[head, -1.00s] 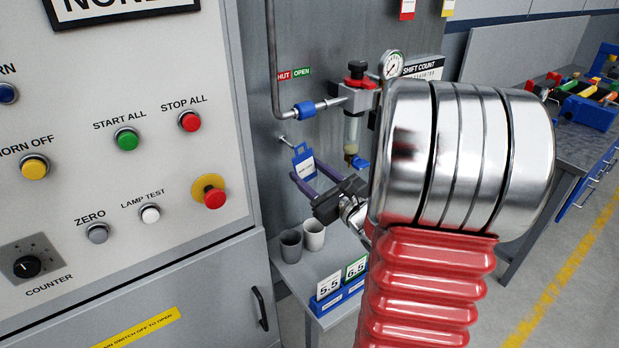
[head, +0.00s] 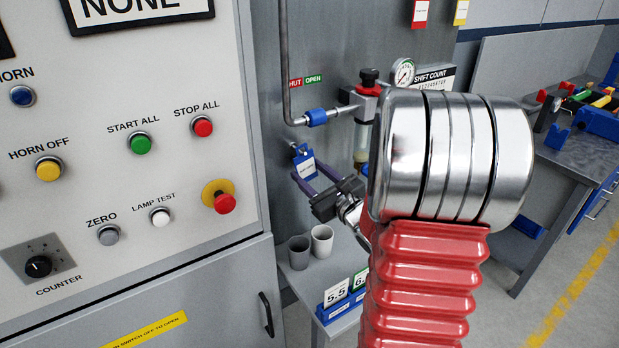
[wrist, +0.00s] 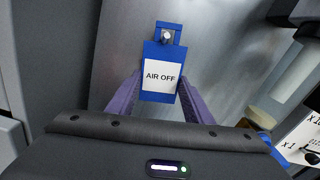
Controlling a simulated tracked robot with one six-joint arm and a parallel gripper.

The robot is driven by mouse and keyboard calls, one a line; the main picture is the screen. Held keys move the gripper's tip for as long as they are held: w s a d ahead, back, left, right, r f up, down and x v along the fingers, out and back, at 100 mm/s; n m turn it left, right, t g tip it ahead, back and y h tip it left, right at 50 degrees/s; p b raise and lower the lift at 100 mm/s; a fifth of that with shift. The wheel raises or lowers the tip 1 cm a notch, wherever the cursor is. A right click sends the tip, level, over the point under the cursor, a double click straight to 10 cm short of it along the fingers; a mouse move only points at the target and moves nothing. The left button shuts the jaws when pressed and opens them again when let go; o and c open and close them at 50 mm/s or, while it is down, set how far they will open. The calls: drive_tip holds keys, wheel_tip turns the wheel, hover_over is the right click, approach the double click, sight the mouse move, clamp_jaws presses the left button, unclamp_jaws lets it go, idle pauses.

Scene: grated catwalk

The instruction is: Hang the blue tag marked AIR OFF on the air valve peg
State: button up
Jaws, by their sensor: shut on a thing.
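The blue tag (wrist: 151,52) has a white label reading AIR OFF and hangs upright between the purple fingers of my gripper (wrist: 160,88). The fingers are shut on its lower sides. In the head view my gripper (head: 304,176) holds the tag (head: 302,151) up near the grey wall panel. The round pale end of the air valve peg (wrist: 167,35) shows within the opening at the tag's top. In the head view the peg (head: 292,145) meets the tag's upper edge. I cannot tell how far the peg passes through the opening.
The air pipe with its blue fitting (head: 317,117) and the red-topped regulator (head: 368,90) are just above and right. The control cabinet (head: 140,230) stands close on the left. Two grey cups (head: 321,241) and a blue card holder (head: 340,308) are below.

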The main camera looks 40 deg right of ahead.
drive_tip(key=shift+w+f, duration=0.45)
drive_tip(key=shift+w, duration=0.2)
idle(0.4)
drive_tip(key=o, duration=1)
